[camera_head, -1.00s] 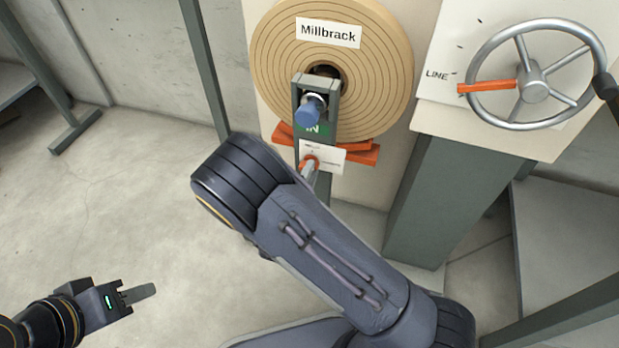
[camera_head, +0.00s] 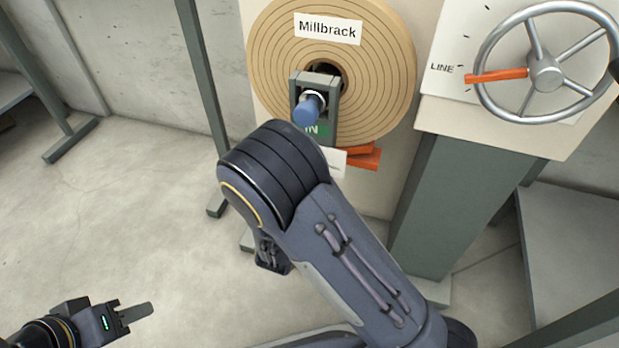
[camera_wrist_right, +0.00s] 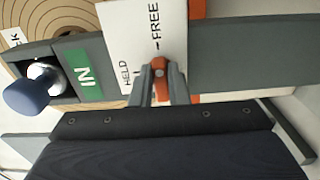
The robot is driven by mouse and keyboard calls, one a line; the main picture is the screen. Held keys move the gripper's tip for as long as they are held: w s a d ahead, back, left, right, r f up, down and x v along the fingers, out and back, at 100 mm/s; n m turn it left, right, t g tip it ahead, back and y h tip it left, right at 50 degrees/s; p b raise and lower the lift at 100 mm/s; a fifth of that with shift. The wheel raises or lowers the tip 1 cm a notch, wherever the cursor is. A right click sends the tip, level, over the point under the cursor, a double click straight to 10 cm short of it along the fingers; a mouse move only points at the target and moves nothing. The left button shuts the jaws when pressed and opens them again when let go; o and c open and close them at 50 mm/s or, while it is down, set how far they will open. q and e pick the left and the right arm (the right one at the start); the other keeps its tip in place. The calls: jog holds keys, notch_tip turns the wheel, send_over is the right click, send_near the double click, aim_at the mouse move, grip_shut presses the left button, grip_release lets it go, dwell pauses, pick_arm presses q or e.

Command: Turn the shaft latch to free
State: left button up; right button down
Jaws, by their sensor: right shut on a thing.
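The shaft latch (camera_wrist_right: 160,68) is a small orange lever on the grey upright, beside a white plate (camera_wrist_right: 122,50) marked HELD and FREE. In the right wrist view, my right gripper (camera_wrist_right: 161,84) is shut on the latch, one grey finger on each side. The FREE mark is in line with the latch's pivot; the lever's exact angle is hard to tell. In the head view, my right arm hides the latch and right gripper. My left gripper (camera_head: 134,313) is at lower left, away from the machine; its fingers are seen edge-on.
A blue-ended shaft (camera_head: 308,109) sits in the grey bracket above a green IN label (camera_head: 313,130), before the Millbrack roll (camera_head: 385,75). A handwheel (camera_head: 546,73) with an orange pointer at LINE stands at right. The floor at left is open.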

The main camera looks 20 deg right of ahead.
jog(key=c, duration=1.4)
grip_release()
jog(key=p+v, duration=0.1)
jog(key=v, duration=0.6)
jog(key=shift+s+a+p, duration=0.25)
jog(key=shift+s+p, duration=0.1)
jog(key=shift+p, duration=0.05)
